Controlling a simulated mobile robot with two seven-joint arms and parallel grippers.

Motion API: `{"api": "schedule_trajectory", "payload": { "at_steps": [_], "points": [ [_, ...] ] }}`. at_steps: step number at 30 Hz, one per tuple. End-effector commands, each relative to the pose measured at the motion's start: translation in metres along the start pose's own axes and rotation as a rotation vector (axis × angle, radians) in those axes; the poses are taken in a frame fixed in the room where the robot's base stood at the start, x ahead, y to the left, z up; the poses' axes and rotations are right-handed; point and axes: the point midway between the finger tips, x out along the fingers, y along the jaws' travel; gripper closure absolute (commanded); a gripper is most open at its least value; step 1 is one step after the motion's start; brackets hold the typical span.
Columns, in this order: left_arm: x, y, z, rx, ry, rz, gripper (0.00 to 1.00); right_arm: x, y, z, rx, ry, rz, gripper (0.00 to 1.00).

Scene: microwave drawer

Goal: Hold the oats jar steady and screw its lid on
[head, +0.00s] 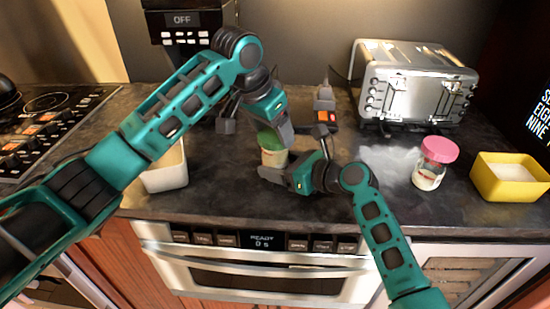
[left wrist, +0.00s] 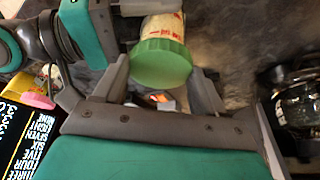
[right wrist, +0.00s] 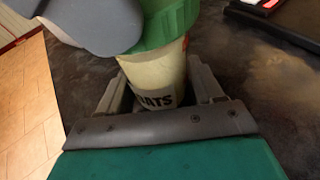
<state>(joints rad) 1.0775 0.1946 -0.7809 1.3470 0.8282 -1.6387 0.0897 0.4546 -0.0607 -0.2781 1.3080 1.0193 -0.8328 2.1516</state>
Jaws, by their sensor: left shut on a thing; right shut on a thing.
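The oats jar (head: 273,157) stands on the dark counter, near its middle. It is cream with dark "OATS" lettering, seen in the right wrist view (right wrist: 157,75). The green lid (head: 268,139) sits at its top; whether its threads are engaged I cannot tell. My left gripper (head: 277,136) comes from above and is shut on the lid, which shows between its fingers in the left wrist view (left wrist: 160,63). My right gripper (head: 277,174) is low at the jar's front and shut around its body, one finger on each side in the right wrist view (right wrist: 160,92).
A cream bin (head: 166,172) stands left of the jar. A pink-lidded jar (head: 432,165) and a yellow bin (head: 510,178) stand at the right. A toaster (head: 415,85) is at the back, a cooktop (head: 45,125) at the left. The microwave drawer (head: 262,270) below is shut.

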Motion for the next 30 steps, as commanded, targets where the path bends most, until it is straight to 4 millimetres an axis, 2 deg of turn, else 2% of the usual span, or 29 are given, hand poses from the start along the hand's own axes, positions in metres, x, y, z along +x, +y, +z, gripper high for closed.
{"api": "schedule_trajectory", "payload": {
  "at_steps": [8, 18, 25, 30],
  "points": [
    [0.0006, 0.005, -0.0003, 0.141, -0.002, 0.066, 0.66, 0.0005, 0.0002, -0.0004, 0.0, 0.002, 0.0, 0.89],
    [0.0006, 0.0072, -0.0007, 0.45, -0.001, 0.196, 0.66, 0.001, 0.0003, -0.0003, 0.0, 0.001, -0.001, 0.89],
    [0.0012, 0.0076, -0.0001, 0.549, -0.003, 0.238, 0.66, 0.0012, 0.0003, -0.0002, 0.0, 0.001, -0.001, 0.89],
    [0.0016, 0.0075, 0.0001, 0.724, -0.003, 0.313, 0.66, 0.0013, 0.0002, -0.0001, 0.0, 0.001, -0.001, 0.89]
  ]
}}
